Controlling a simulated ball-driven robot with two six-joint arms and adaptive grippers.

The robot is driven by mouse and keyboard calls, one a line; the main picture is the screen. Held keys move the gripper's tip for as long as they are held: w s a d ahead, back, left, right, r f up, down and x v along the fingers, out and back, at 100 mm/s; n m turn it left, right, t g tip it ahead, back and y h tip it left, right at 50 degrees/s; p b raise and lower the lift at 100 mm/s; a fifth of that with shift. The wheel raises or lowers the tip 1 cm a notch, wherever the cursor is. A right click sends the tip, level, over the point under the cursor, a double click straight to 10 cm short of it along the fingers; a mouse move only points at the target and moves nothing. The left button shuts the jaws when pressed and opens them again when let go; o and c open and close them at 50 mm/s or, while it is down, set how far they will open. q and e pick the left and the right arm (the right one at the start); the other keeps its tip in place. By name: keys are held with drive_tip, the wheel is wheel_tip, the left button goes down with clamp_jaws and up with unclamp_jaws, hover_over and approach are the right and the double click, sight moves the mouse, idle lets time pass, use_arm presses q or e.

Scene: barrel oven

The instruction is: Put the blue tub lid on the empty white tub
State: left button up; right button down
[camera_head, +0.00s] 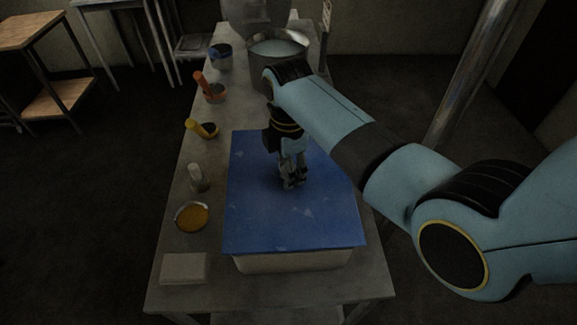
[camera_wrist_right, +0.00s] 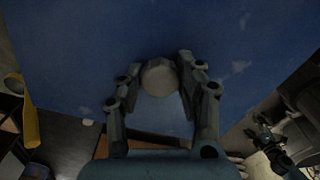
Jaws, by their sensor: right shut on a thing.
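The blue tub lid (camera_head: 255,215) is a large flat sheet over the white tub (camera_head: 295,262). Only the tub's front wall shows below the lid's near edge; its inside is hidden. The lid reaches past the tub's front corners; whether it touches the rim I cannot tell. My right gripper (camera_head: 292,182) points down at the lid's middle, shut on its round pale knob (camera_wrist_right: 159,77), which sits between the fingers in the right wrist view. What looks like my left gripper (camera_wrist_right: 268,143) shows at the wrist view's lower right, small and dark; its jaw state is unclear.
Along the table's left side stand a pale block (camera_head: 184,268), an orange-filled bowl (camera_head: 192,216), a small bottle (camera_head: 198,178), a yellow-handled cup (camera_head: 207,130), an orange-handled cup (camera_head: 214,93) and a blue-grey pot (camera_head: 221,57). A large metal pot (camera_head: 279,48) stands at the back.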

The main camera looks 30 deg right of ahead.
drive_tip(key=shift+f, duration=0.1)
drive_tip(key=c, duration=0.8)
unclamp_jaws()
drive_tip(key=shift+o, duration=0.2)
